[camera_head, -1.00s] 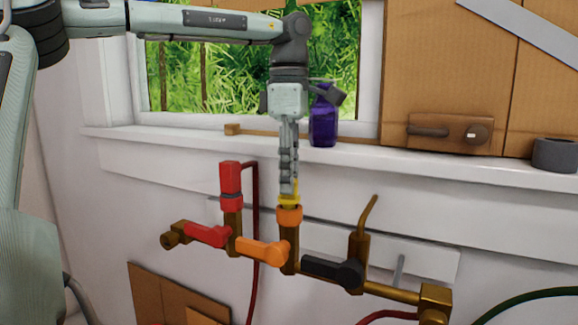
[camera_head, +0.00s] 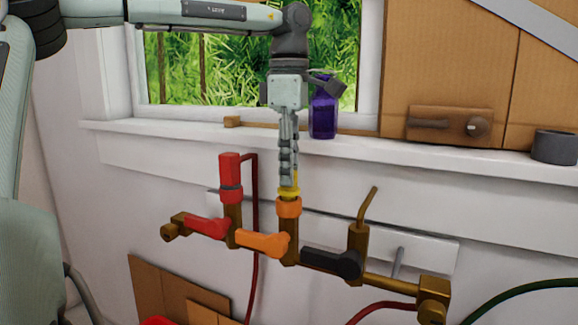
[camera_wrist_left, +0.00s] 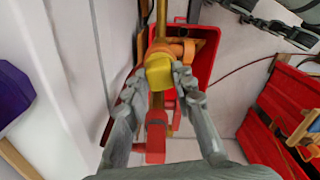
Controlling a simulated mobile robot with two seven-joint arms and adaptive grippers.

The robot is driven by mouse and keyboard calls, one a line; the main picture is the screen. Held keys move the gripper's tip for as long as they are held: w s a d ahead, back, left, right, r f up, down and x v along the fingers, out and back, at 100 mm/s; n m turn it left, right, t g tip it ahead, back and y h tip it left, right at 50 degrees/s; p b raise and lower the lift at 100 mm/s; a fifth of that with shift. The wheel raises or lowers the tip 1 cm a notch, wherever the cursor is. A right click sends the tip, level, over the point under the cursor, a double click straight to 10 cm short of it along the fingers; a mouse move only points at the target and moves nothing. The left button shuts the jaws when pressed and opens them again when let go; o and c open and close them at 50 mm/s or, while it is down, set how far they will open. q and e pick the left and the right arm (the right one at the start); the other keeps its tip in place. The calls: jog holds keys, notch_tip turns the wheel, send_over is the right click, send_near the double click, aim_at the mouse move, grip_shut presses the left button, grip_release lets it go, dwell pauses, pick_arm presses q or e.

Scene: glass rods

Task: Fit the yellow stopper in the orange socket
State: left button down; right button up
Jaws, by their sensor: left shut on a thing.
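The yellow stopper (camera_head: 289,191) is between my left gripper's fingertips, directly above the orange socket (camera_head: 289,208). The socket is an orange collar on top of an upright brass pipe. Stopper and socket look in line and touching or nearly so; how deep the stopper sits I cannot tell. My left gripper (camera_head: 288,178) points straight down and is shut on the stopper. In the left wrist view, the gripper's fingers (camera_wrist_left: 158,86) flank the yellow stopper (camera_wrist_left: 158,72), with orange showing just beyond it. My right gripper is not in view.
A red-capped pipe (camera_head: 231,172) stands to the left, and a bent brass pipe (camera_head: 361,238) to the right. Orange (camera_head: 262,243) and black (camera_head: 330,262) valve handles lie below. A purple bottle (camera_head: 323,118) stands on the sill behind the gripper. A red bin (camera_wrist_left: 207,48) is below.

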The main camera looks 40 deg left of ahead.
pick_arm(q)
jog(key=shift+f+b, duration=0.35)
jog(key=shift+f, duration=0.3)
jog(key=c, duration=1.5)
grip_release()
jog(key=shift+c, duration=0.2)
notch_tip(320, 180, up, 11)
jog(key=shift+p, duration=0.35)
